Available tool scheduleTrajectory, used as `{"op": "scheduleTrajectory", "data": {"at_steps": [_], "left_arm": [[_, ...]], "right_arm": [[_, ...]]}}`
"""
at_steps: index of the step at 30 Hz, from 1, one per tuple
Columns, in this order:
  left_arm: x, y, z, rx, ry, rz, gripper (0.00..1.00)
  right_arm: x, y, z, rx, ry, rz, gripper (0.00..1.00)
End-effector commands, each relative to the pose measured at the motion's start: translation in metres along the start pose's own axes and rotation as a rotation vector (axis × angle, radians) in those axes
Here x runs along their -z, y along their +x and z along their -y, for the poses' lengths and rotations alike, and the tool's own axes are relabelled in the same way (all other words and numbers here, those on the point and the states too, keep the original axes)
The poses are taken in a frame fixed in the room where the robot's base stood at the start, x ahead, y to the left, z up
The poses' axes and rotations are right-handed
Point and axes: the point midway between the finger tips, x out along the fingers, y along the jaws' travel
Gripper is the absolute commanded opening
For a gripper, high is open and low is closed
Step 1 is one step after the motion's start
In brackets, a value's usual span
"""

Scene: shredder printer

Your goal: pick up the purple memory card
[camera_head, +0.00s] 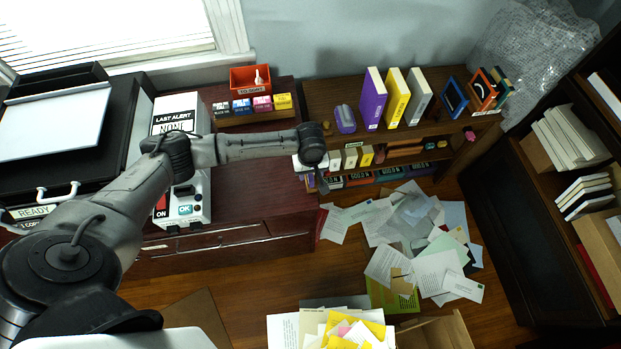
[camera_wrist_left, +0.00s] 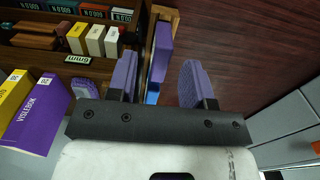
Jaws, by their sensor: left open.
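My left gripper (camera_wrist_left: 160,80) is open over the end of the shelf, its two purple-grey fingers apart. The purple memory card (camera_wrist_left: 161,50) appears as a slim upright purple block between the fingers, beside the wooden shelf end; I see no finger closed on it. A blue patch shows just below it. In the head view my left gripper (camera_head: 308,172) is mostly covered by its own wrist, and I cannot pick out the card there. My right gripper is in neither view.
White and yellow cards (camera_head: 350,157) stand in a row beside the gripper. Purple, yellow and grey books (camera_head: 373,98) stand on the shelf top. A dark red cabinet (camera_head: 262,200) adjoins the shelf. Papers (camera_head: 420,235) litter the floor.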

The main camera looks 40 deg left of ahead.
Motion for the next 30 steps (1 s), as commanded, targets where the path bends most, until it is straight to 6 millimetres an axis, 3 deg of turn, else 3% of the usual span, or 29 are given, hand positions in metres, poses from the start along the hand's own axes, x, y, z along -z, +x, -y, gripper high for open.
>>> {"op": "scheduleTrajectory", "data": {"at_steps": [6,14,30], "left_arm": [[-0.001,0.019,0.0,-0.001,0.001,0.0,0.47],[-0.001,0.021,0.0,0.0,0.002,0.0,0.47],[-0.001,0.02,0.0,0.0,0.002,0.0,0.0]], "right_arm": [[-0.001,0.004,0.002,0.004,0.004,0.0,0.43],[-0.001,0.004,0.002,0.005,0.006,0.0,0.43],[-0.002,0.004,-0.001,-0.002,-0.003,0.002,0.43]]}}
